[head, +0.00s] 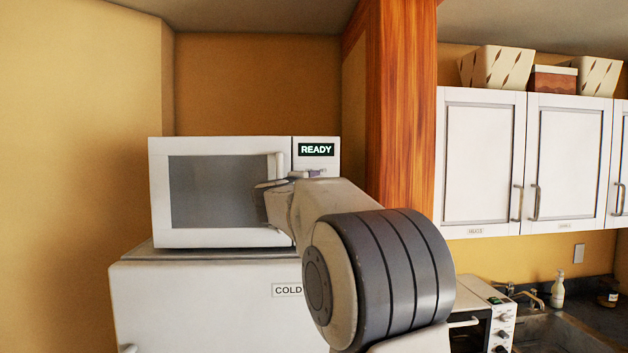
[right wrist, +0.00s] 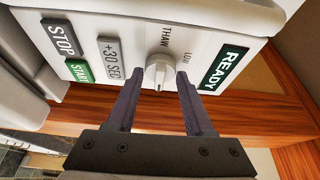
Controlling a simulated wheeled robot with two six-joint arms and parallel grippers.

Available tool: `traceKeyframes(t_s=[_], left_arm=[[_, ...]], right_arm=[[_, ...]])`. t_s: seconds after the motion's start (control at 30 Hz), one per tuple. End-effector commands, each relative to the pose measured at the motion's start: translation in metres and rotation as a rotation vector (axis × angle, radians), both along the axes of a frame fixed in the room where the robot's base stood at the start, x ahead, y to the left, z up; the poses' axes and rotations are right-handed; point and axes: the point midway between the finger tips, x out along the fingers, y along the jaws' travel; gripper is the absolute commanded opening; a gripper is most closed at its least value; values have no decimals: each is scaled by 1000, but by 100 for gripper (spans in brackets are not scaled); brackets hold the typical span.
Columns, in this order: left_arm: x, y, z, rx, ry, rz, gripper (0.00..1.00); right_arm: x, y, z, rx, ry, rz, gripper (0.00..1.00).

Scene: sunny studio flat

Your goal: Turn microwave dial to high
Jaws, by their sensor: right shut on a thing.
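The white microwave (head: 160,195) stands on top of the white fridge, its door shut. Its dial (right wrist: 157,68) is a small pale round knob on the control panel in the right wrist view, with THAW and LOW printed beside it. I see no HIGH label. My right gripper (right wrist: 160,80) has one finger on each side of the dial and is shut on it. In the head view my right arm covers the dial, and the gripper (head: 283,181) is only partly visible at the panel. My left gripper is in neither view.
The display (head: 316,150) reads READY. STOP (right wrist: 62,38), START (right wrist: 79,71) and +30 SEC (right wrist: 109,58) buttons lie left of the dial in the wrist view. The fridge (head: 200,300) is below. A wooden post (head: 400,110) stands close to the microwave's right.

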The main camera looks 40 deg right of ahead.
Motion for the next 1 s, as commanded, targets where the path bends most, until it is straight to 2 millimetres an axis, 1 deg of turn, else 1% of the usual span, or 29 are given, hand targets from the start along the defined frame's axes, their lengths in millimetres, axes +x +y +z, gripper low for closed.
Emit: traceKeyframes(t_s=[0.03,0.2,0.63,0.67,0.7,0.73,1.0], left_arm=[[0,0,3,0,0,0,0],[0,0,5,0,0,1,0],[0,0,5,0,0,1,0],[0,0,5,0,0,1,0],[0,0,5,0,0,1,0],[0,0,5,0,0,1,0],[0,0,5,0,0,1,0]], right_arm=[[0,0,1,12,-7,-1,0],[0,-1,1,38,-24,-2,0],[0,-1,0,47,-29,-2,0],[0,-1,0,47,-29,-2,56],[0,-1,0,47,-29,-2,71],[0,-1,0,47,-29,-2,81],[0,0,0,45,-28,-1,81]])
